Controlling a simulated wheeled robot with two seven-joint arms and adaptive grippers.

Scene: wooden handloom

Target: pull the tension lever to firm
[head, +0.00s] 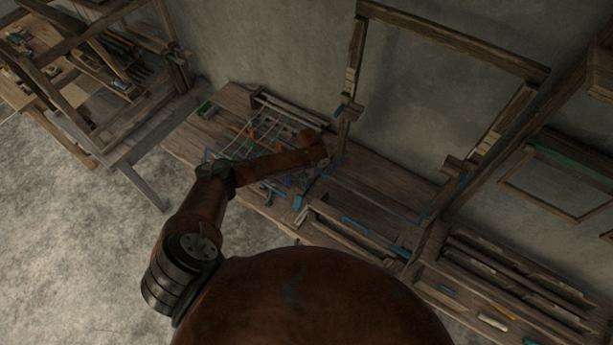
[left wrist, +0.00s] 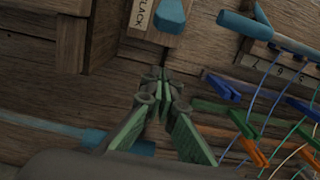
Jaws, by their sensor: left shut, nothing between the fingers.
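In the left wrist view, a blue lever handle (left wrist: 171,12) shows at the top edge, cut off by the frame. Beside it is a pale label plate (left wrist: 141,18) with letters that read like "SLACK". My left gripper (left wrist: 160,80), with green finger pads, is shut and empty just below the handle, apart from it in the picture. In the head view, my left arm reaches to the loom, and its end hides most of the gripper. A small blue part (head: 340,109) shows on the left post there; I cannot tell if it is the same lever. My right gripper is not in view.
Coloured clips (left wrist: 222,89) and blue cords lie close on the right in the wrist view, near a blue rod (left wrist: 268,34). A slatted rack (head: 515,275) is at right.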

